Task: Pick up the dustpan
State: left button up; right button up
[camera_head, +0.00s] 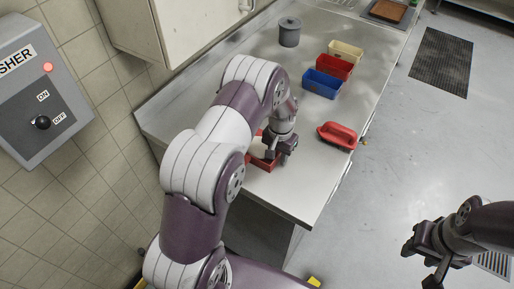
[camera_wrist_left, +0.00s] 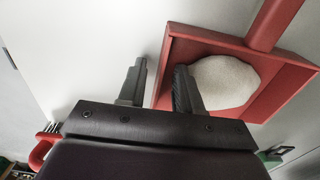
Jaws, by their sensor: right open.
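The red dustpan (camera_head: 263,163) lies near the front of the steel bench, partly hidden by my left arm. In the left wrist view the dustpan (camera_wrist_left: 282,92) holds a pale rounded mass (camera_wrist_left: 225,82), and its red handle (camera_wrist_left: 273,22) runs to the upper right. My left gripper (camera_head: 282,157) is over the dustpan. In the left wrist view its fingers (camera_wrist_left: 160,72) are apart, one on each side of the pan's left wall as seen; contact cannot be told. My right gripper (camera_head: 418,266) is open and empty, over the floor at lower right.
A red-handled brush (camera_head: 338,135) lies near the bench's right edge. Blue (camera_head: 322,84), red (camera_head: 335,66) and cream (camera_head: 346,50) bins stand behind it, with a grey canister (camera_head: 289,32) further back. A wall control box (camera_head: 40,85) is at left.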

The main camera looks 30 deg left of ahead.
pick_arm(q)
grip_shut()
